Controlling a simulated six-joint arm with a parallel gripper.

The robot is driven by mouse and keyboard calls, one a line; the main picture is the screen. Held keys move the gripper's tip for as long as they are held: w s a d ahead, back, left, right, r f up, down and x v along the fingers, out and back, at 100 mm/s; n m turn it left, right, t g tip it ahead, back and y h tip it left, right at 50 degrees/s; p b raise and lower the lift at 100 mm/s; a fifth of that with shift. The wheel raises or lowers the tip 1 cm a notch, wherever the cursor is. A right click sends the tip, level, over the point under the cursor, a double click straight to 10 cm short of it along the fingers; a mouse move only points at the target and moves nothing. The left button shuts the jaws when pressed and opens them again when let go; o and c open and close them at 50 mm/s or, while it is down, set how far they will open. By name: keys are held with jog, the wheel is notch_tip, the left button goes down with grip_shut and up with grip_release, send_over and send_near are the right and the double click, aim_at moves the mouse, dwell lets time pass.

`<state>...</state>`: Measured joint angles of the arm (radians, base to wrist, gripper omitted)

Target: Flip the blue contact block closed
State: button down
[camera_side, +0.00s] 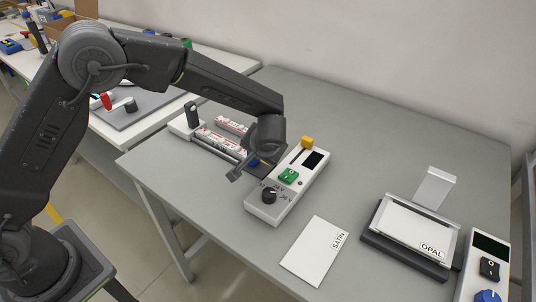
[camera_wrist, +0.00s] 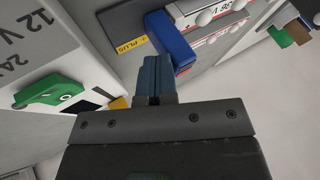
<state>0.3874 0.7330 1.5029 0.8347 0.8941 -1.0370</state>
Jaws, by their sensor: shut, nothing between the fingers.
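The blue contact block (camera_wrist: 170,40) stands at the end of the battery holder (camera_wrist: 215,50), beside a yellow PLUS label (camera_wrist: 131,44) in the wrist view. It is tilted in the picture, and I cannot tell its exact angle. My gripper (camera_wrist: 155,62) is shut and empty, its fingertips right beside the lower part of the block. I cannot tell whether they touch it. In the side view my gripper (camera_side: 238,176) is low at the near end of the holder, left of the control box. There my wrist mostly hides the block.
The white control box (camera_side: 312,183) has a green switch (camera_side: 288,176), a yellow slider (camera_side: 307,142) and a black knob (camera_side: 269,195). It stands close to my gripper. A SATIN card (camera_side: 315,250) and an OPAL panel on a stand (camera_side: 418,226) lie right. The back of the table is clear.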

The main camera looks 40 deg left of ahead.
jog(key=shift+a, duration=0.4)
jog(key=d, duration=0.2)
jog(key=d+r, duration=0.1)
jog(key=d, duration=0.2)
jog(key=shift+s, duration=0.2)
jog(key=v, duration=0.9)
